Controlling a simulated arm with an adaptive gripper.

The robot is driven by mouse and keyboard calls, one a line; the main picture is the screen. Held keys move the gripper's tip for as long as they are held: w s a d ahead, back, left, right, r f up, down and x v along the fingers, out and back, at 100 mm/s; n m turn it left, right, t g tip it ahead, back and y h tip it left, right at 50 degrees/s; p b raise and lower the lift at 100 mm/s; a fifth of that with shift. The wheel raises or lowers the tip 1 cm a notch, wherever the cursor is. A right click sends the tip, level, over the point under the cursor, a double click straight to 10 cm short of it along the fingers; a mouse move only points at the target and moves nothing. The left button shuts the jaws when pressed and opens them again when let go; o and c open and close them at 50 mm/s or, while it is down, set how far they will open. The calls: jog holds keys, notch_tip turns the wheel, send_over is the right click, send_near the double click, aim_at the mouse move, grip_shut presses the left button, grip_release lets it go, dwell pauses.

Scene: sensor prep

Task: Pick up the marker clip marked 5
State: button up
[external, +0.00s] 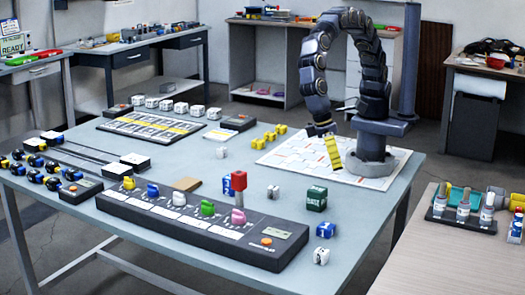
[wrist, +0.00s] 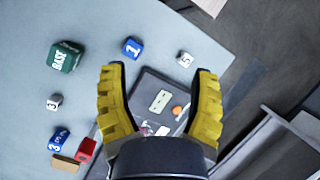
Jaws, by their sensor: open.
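The marker clip marked 5 (wrist: 185,59) is a small white block in the wrist view, ahead of my fingertips and a little right of the middle between them. In the external view a white block (external: 321,256), which matches it by position, stands near the table's front right edge; its number is hard to read there. My gripper (wrist: 159,69) has yellow ribbed fingers spread apart with nothing between them. In the external view my gripper (external: 333,152) hangs above the white patterned mat, well behind the white block and apart from it.
A blue block marked 1 (wrist: 132,47) is close beside the clip. A green BASE block (wrist: 65,56), a white block marked 3 (wrist: 55,101) and a red block (wrist: 87,149) stand farther left. A dark console (external: 190,228) lies left of the clip.

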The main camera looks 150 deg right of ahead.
aim_at(320, 250)
jog(key=w+f+m, duration=0.2)
jog(key=f, duration=0.2)
jog(key=w+d+f+m, duration=0.1)
jog(key=w+f, duration=0.2)
jog(key=f, duration=0.1)
jog(key=w+f+m, duration=0.2)
jog(key=w+f, duration=0.1)
jog(key=f, duration=0.2)
jog(key=shift+w+d+m+t, duration=0.25)
jog(key=shift+m+t, duration=0.05)
jog(key=shift+t, duration=0.1)
jog(key=shift+w+f, duration=0.1)
jog(key=shift+f, duration=0.25)
jog(key=x, duration=0.7)
jog(key=shift+w+a, duration=0.35)
jog(key=shift+a, duration=0.1)
jog(key=shift+y, duration=0.3)
jog(key=c, duration=1)
